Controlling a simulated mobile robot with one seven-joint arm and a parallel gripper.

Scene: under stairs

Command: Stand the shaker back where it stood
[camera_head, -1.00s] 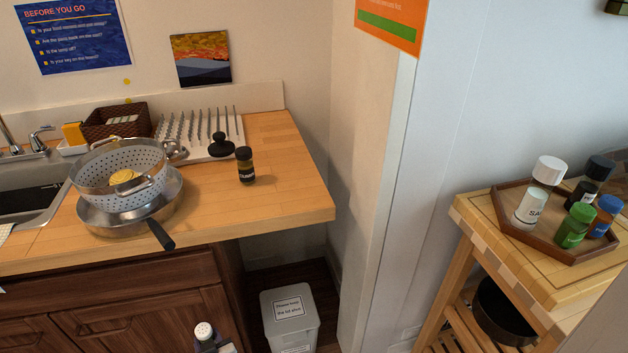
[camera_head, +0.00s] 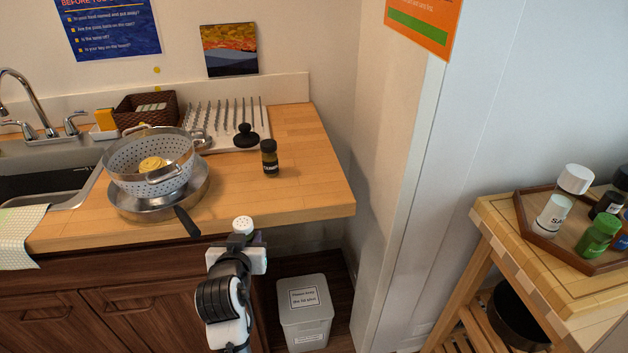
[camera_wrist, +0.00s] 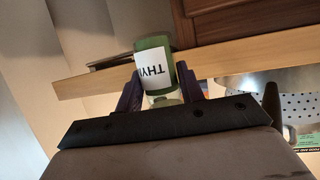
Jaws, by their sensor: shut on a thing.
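My gripper (camera_head: 243,238) is shut on a shaker with a white, holed cap (camera_head: 243,223). In the head view it is in front of the counter edge, with most of the shaker hidden by the gripper. In the wrist view the shaker (camera_wrist: 153,66) shows green, with a white label reading "THY", between the fingers of my gripper (camera_wrist: 160,92). A dark jar with a black cap (camera_head: 270,160) stands on the wooden counter (camera_head: 310,180). A hexagonal wooden tray (camera_head: 530,222) on the side table at right holds several shakers, some cut off by the picture edge.
A colander (camera_head: 125,160) sits in a pan whose handle (camera_head: 188,222) juts past the counter's front. A drying rack (camera_head: 215,140) stands behind. A lidded bin (camera_head: 303,310) is on the floor. The counter's right end is clear. A white wall corner separates counter and side table (camera_head: 490,220).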

